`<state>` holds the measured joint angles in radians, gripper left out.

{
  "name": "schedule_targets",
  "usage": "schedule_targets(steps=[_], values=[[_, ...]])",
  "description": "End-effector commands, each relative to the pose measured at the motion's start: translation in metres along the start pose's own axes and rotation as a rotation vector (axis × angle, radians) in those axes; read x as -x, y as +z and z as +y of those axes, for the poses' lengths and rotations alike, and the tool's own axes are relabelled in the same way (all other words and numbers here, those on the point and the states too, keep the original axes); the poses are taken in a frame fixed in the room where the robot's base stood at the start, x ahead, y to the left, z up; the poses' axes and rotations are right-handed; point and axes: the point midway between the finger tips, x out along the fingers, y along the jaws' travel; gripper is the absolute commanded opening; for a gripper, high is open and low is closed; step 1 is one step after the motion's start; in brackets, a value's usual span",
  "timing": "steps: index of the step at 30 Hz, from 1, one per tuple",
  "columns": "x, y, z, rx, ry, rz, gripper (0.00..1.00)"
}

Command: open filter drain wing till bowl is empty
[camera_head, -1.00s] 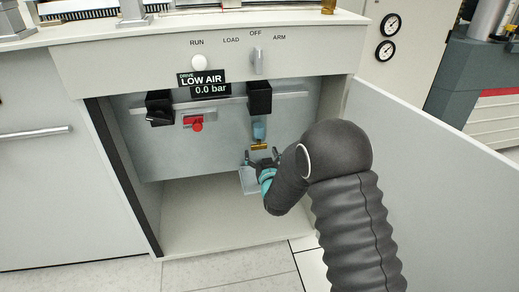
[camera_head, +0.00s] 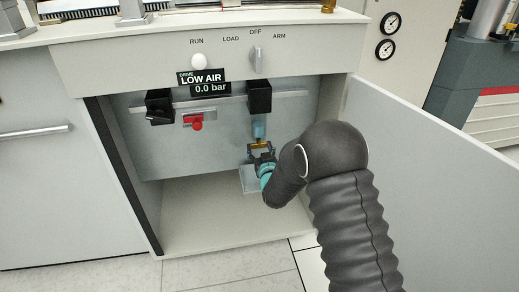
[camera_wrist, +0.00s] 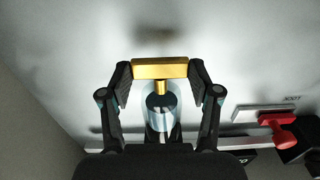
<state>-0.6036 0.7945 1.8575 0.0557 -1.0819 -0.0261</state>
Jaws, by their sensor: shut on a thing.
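The brass drain wing (camera_wrist: 160,69) is a flat gold bar under the clear filter bowl (camera_wrist: 162,112). In the head view the bowl (camera_head: 259,129) hangs below a black filter body (camera_head: 259,97) inside the cabinet, with the wing (camera_head: 260,145) at its lower end. My gripper (camera_wrist: 160,72) is shut on the wing, one finger at each end of the bar. In the head view my gripper (camera_head: 261,150) reaches up to it from below. The bowl looks bluish; I cannot tell its liquid level.
A red valve handle (camera_head: 197,124) and a second black unit (camera_head: 159,106) are on the panel to the left. A pale tray (camera_head: 249,181) sits below the bowl. The open cabinet door (camera_head: 430,170) stands to the right of my arm. The display (camera_head: 202,83) reads LOW AIR, 0.0 bar.

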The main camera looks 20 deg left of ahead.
Motion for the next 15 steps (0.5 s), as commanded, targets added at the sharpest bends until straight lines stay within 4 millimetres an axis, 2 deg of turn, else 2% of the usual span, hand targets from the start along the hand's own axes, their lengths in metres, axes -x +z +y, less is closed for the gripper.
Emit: schedule_targets(steps=[8, 15], values=[[-0.0002, 0.0038, 0.0026, 0.002, -0.078, 0.002, 0.28], [-0.0009, 0.0049, 0.0067, 0.003, -0.233, 0.001, 0.28]])
